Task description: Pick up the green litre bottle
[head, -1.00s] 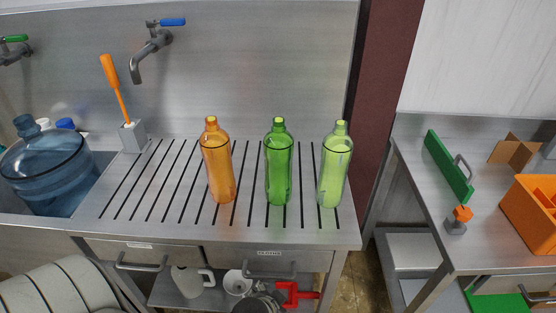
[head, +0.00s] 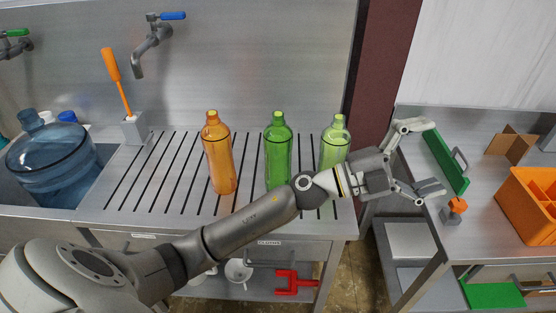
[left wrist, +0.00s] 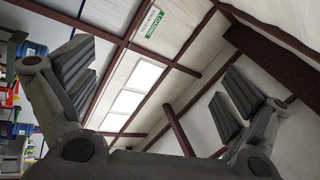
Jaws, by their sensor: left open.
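Three bottles stand upright on the slotted metal drainer. The green bottle (head: 278,152) is in the middle, with an orange bottle (head: 218,158) to its left and a pale green bottle (head: 334,142) to its right. My left arm crosses in front of the drainer and hides the lower part of the pale green bottle. My left gripper (head: 425,157) is open and empty, to the right of the bottles, with its fingers pointing right. In the left wrist view its spread fingers (left wrist: 158,98) have only the ceiling between them. My right gripper is not in view.
A sink with a blue water jug (head: 52,155) is at the left. An orange brush (head: 117,80) stands in a holder behind the drainer. At the right, a metal table holds an orange crate (head: 528,205) and a green board (head: 445,160).

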